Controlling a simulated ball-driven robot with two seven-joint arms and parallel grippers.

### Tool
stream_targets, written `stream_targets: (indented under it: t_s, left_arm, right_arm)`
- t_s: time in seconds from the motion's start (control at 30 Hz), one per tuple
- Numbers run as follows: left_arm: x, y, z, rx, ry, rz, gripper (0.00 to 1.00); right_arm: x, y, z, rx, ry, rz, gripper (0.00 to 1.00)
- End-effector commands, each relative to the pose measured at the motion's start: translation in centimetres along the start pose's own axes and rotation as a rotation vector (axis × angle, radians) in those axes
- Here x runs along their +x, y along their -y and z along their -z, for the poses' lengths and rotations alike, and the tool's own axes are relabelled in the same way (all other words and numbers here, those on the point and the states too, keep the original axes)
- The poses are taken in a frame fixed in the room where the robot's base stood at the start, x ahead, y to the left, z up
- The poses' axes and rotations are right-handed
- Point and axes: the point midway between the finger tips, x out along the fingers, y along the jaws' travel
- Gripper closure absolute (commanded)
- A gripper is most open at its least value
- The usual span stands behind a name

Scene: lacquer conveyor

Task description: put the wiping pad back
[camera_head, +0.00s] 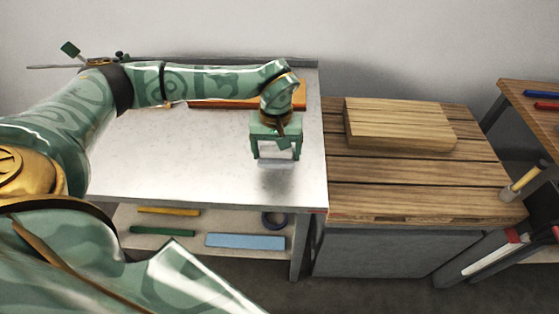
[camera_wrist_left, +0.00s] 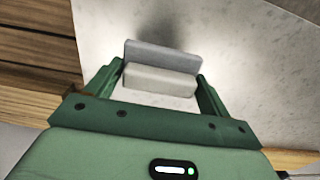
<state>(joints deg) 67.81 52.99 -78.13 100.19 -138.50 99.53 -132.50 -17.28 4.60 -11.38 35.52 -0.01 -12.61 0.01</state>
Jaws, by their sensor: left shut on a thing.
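My left gripper (camera_head: 276,158) is shut on the pad (camera_head: 276,164) over the right part of the pale metal tabletop (camera_head: 180,150). A dark shadow lies on the tabletop by the pad. I cannot tell whether the pad touches the surface. My right gripper is not in view.
An orange strip (camera_head: 220,103) lies at the table's back.

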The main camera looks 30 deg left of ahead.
Motion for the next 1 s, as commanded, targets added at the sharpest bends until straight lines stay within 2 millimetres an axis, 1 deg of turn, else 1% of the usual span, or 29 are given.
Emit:
stream_targets:
  t_s: [0.17,0.3,0.33,0.57,0.7,0.73,0.8,1.0]
  left_arm:
    - [1.2,-0.5,0.8,0.000,0.000,-0.001,0.37]
    - [3.7,-0.4,0.7,0.000,0.004,0.001,0.37]
    - [4.0,-0.4,0.7,0.000,0.003,0.001,0.37]
    - [3.9,-0.4,0.7,-0.001,-0.001,-0.001,0.37]
    - [4.2,-0.4,0.7,-0.001,-0.001,0.000,0.37]
    - [4.3,-0.4,0.7,-0.001,-0.001,-0.001,0.16]
    - [4.2,-0.4,0.7,-0.001,-0.001,-0.001,0.00]
    - [4.2,-0.4,0.7,-0.001,-0.001,-0.001,0.00]
  right_arm:
    - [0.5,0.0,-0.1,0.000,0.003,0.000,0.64]
    - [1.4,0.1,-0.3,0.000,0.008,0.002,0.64]
    - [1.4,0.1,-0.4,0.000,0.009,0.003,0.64]
    - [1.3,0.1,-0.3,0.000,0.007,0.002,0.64]
    - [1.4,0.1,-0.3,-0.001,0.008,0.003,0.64]
    - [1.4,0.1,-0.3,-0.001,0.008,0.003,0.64]
    - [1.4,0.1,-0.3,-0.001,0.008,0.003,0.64]
    - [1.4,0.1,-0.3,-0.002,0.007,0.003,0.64]
